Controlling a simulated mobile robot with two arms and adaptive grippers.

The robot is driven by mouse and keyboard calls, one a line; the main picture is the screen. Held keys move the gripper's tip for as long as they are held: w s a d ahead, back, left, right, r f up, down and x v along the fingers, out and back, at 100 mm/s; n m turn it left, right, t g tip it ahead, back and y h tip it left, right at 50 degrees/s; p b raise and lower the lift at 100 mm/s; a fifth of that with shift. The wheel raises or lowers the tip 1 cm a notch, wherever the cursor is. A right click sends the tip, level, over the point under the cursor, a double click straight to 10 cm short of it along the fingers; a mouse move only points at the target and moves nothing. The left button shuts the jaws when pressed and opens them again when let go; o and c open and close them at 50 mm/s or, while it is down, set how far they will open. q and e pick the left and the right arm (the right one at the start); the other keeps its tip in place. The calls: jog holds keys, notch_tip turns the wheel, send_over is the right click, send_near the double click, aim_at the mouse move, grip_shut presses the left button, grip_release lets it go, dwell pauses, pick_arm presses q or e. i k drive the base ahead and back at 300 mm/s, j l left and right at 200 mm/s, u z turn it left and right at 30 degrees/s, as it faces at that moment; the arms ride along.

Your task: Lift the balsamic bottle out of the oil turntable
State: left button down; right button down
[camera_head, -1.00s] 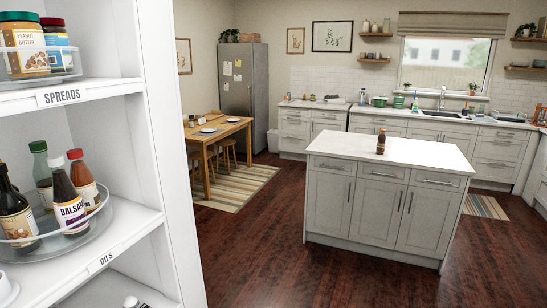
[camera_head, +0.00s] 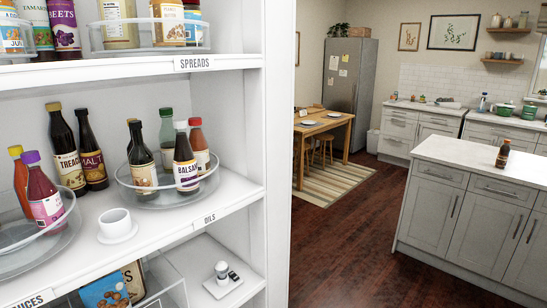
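Neither of my grippers is in view.
A second clear turntable (camera_head: 40,245) with bottles is at left, a white cup (camera_head: 116,222) between. Treacle (camera_head: 66,150) and malt (camera_head: 91,150) bottles stand behind. The upper shelf (camera_head: 130,68) is close above. A kitchen island (camera_head: 460,205) bears a small brown bottle (camera_head: 503,153); open floor lies between.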

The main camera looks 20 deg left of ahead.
aim_at(186, 173)
jog(key=u, duration=0.35)
jog(key=i+l+u, duration=0.1)
jog(key=u, duration=0.25)
jog(key=l+u, duration=0.2)
jog(key=u, duration=0.15)
jog(key=i, duration=0.05)
